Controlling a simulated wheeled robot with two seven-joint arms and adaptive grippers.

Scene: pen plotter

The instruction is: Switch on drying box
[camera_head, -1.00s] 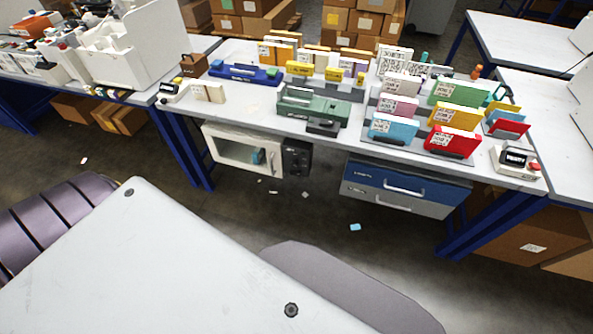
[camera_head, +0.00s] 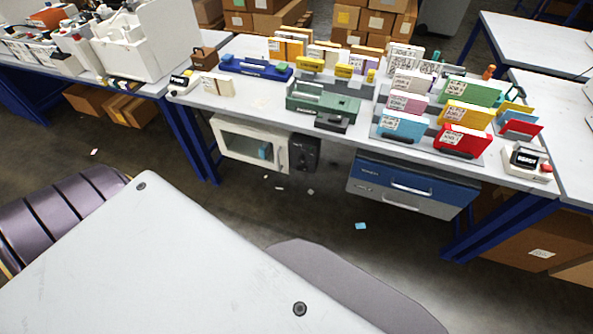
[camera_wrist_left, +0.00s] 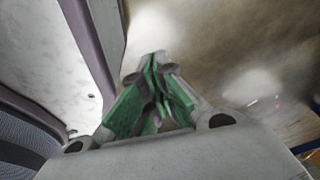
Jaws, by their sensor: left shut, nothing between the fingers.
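The drying box (camera_head: 222,146) is a white cabinet with a windowed front, hung under the workbench. A dark control panel (camera_head: 305,152) is on its right side; its switch is too small to make out. A small blue item (camera_head: 264,150) shows behind the window. My left gripper (camera_wrist_left: 158,62) shows in the left wrist view, its green-padded fingers shut and empty, above bare floor and away from the drying box. Neither gripper shows in the head view.
The workbench (camera_head: 250,105) carries a green machine (camera_head: 322,103) and several coloured card holders. A blue-fronted drawer unit (camera_head: 415,183) hangs to the right of the drying box. Floor (camera_head: 230,215) before the bench is open, with small scraps. Cardboard boxes stand behind.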

